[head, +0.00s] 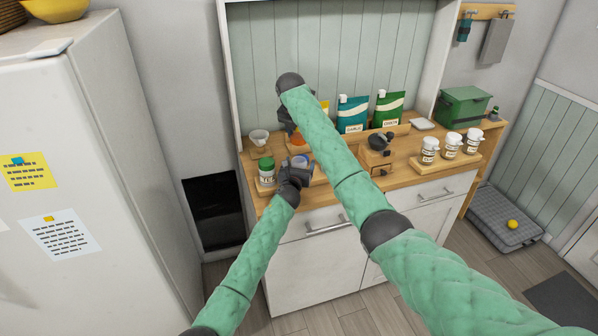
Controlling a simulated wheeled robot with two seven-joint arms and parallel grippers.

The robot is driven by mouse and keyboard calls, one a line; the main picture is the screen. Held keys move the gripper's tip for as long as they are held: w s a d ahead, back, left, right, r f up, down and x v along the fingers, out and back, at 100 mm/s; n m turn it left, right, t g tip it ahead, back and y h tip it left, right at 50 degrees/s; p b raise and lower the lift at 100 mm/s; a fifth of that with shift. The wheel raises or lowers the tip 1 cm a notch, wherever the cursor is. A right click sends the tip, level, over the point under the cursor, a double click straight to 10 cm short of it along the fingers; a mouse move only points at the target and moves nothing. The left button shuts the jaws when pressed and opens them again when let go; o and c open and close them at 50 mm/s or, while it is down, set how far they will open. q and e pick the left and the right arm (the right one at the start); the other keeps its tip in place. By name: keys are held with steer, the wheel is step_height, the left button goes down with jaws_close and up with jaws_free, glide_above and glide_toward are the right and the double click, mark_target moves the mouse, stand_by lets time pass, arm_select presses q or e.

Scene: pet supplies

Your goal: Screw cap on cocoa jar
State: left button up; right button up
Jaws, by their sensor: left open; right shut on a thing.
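My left gripper (299,168) is open at the front of the wooden counter, beside a small jar with a blue top (301,160). I cannot tell whether it touches that jar. A white jar with a green lid (266,171) stands just left of it. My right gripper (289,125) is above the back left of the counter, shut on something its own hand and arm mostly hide. An orange thing (298,139) shows just below it; I cannot tell if this is what it holds. Labels are too small to tell which jar is cocoa, and no loose cap shows clearly.
A white cup-like thing (259,138) stands behind the green-lidded jar. Teal (352,114) and green (389,108) pouches stand at the back. Three white jars (451,147) stand at the right, before a green box (463,106). My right arm crosses the counter's middle.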

mark_target(299, 145)
arm_select(q)
steer(key=c, duration=1.5)
arm_select(e)
steer(key=shift+f, duration=2.4)
steer(key=shift+f, duration=0.15)
steer(key=shift+f, duration=0.75)
steer(key=shift+f, duration=0.55)
